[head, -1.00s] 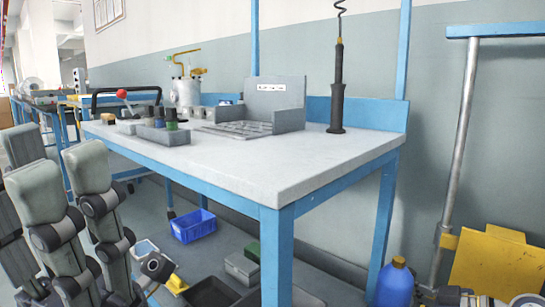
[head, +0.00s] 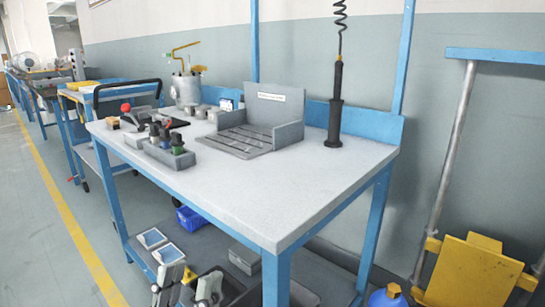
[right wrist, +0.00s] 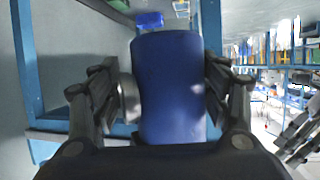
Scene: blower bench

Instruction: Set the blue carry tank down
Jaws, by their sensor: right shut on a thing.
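The blue carry tank (head: 388,298) shows at the bottom right of the head view, with an orange-yellow cap on top and its lower part cut off by the frame. In the right wrist view the blue tank (right wrist: 170,80) fills the middle. My right gripper (right wrist: 160,88) is shut on it, with a dark finger on each side. What is under the tank is hidden. My left gripper (head: 188,282) is low in the head view, in front of the bench's lower shelf, with its grey fingers apart and nothing seen held.
The workbench (head: 300,195) carries a grey fixture (head: 262,120), a bottle rack (head: 168,152) and a hanging black tool (head: 335,105). A blue bin (head: 190,218) is below. A yellow stand (head: 472,275) is at the right, close to the tank. Open floor lies left.

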